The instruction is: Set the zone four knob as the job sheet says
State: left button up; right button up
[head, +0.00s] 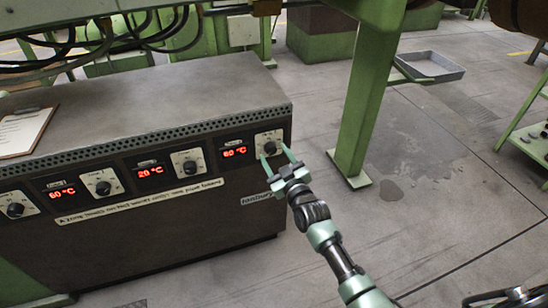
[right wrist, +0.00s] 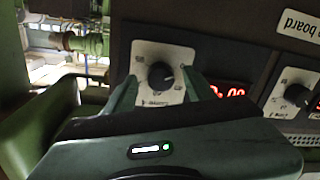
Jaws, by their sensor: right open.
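The rightmost control knob (head: 269,146) is a dark dial on a pale plate at the right end of the control cabinet (head: 200,222). The display (head: 233,152) beside it glows red, seemingly 60 °C. Zone labels are too small to read. My right gripper (head: 274,156) is open, its green fingertips in front of this plate. In the right wrist view the knob (right wrist: 161,75) shows between the two spread fingers; I cannot tell whether they touch it. The job sheet (head: 22,130) lies on a clipboard on the cabinet top, its writing unreadable. My left gripper is not in view.
Other knobs (head: 189,166) and red displays (head: 150,171) run leftward along the cabinet front. A green post (head: 365,100) stands close to the right of the cabinet. Cables (head: 105,40) hang behind it. The floor to the right is mostly open, with a grey tray (head: 430,66) farther back.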

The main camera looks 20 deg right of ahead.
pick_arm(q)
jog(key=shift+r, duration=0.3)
pick_arm(e)
jog(key=shift+w, duration=0.35)
grip_shut()
jog(key=shift+a, duration=0.1)
